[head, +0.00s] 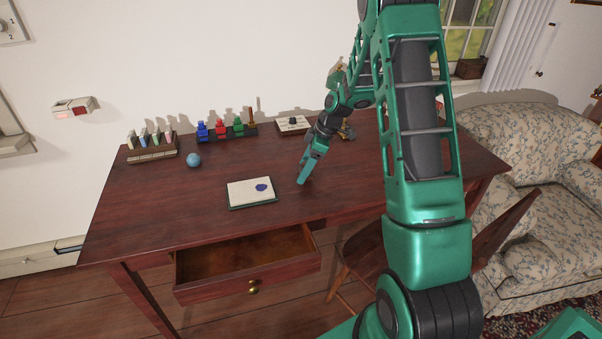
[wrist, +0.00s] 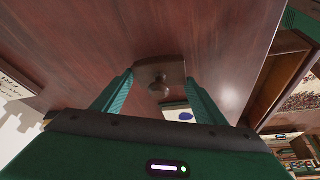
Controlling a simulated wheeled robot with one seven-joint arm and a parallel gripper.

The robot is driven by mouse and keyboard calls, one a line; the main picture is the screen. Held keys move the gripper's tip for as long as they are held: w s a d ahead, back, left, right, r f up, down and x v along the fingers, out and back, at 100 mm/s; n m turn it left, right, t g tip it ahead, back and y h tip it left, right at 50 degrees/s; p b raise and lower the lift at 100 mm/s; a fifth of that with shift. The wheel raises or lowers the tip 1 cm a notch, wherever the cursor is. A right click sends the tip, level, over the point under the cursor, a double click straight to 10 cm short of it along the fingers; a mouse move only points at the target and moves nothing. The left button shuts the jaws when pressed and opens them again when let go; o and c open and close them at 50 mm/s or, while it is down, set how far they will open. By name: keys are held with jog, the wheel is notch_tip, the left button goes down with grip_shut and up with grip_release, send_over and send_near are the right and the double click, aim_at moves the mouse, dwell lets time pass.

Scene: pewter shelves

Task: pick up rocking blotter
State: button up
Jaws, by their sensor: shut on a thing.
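The rocking blotter (wrist: 160,74) is a dark brown wooden block with a round knob. It shows between my fingers in the wrist view. My gripper (wrist: 158,88) is shut on it, one green finger on each side. In the head view my gripper (head: 302,181) points down over the desk, right of the white pad with a blue blot (head: 241,194). The blotter is not clearly visible there, hidden by the gripper. I cannot tell whether it touches the desk top. The pad also shows beyond the fingers in the wrist view (wrist: 174,107).
The brown desk (head: 190,210) has an open, empty-looking drawer (head: 240,262) at its front. A blue ball (head: 194,160), a rack of pale items (head: 152,153), a stand of coloured figures (head: 228,132) and a light box (head: 291,125) stand toward the back. A chair (head: 362,262) is at front right.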

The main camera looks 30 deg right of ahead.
aim_at(303, 163)
jog(key=r, duration=0.3)
jog(key=shift+s+a, duration=0.2)
jog(key=shift+a, duration=0.15)
jog(key=s+a+r, duration=0.6)
jog(key=a, duration=0.3)
jog(key=shift+s+r, duration=0.15)
jog(key=shift+r, duration=0.05)
jog(key=shift+o, duration=1)
jog(key=shift+c, duration=0.3)
jog(key=w+a+f, duration=0.2)
jog(key=w+a, duration=0.4)
jog(key=w, duration=0.2)
jog(key=shift+s+a+f, duration=0.1)
jog(key=shift+f, duration=2.95)
jog(key=shift+f, duration=0.5)
